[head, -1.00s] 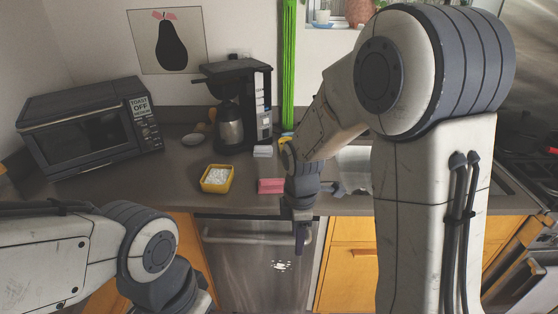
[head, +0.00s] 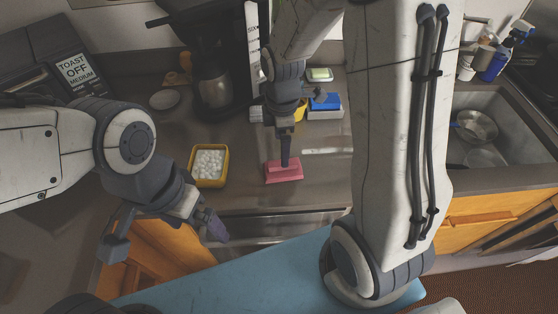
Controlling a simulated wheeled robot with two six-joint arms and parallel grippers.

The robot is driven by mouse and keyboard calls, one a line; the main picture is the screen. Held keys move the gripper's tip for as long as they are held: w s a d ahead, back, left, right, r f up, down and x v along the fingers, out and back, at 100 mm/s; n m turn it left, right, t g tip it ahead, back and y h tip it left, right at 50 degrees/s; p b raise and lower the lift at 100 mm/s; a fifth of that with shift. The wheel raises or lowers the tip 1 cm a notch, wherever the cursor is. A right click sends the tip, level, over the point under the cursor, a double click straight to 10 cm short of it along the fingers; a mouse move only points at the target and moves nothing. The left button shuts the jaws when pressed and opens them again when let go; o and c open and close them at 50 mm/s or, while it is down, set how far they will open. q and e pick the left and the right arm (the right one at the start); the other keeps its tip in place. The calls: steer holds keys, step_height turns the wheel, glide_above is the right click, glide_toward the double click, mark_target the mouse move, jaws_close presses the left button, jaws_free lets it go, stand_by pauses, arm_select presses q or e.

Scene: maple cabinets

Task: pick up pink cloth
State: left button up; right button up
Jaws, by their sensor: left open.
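The pink cloth (head: 290,175) lies folded near the front edge of the dark countertop, left of my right forearm. My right gripper (head: 285,158) points down over it, and its fingertips overlap the cloth's back part in the head view. The fingers show edge-on, so I cannot tell whether they touch or grip the cloth. My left gripper (head: 215,227) is open and empty, low in front of the counter's front edge, left of and nearer than the cloth.
A yellow tray of white pieces (head: 209,165) stands left of the cloth. Behind are a coffee maker (head: 212,60), a blue sponge-like block (head: 325,101) and a toaster oven (head: 45,65). The sink (head: 480,130) is at right. The counter just right of the cloth is clear.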

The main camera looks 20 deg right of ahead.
mark_target(274, 172)
step_height(274, 172, down, 3)
steer(key=shift+d+f, duration=0.1)
steer(key=shift+d, duration=0.05)
steer(key=shift+s+f+p, duration=0.15)
steer(key=shift+f+p, duration=0.15)
steer(key=shift+f, duration=0.35)
step_height(274, 172, down, 4)
steer(key=shift+f+p, duration=0.1)
steer(key=shift+p, duration=0.2)
steer(key=shift+c, duration=0.3)
steer(key=c, duration=1.1)
steer(key=shift+r, duration=0.2)
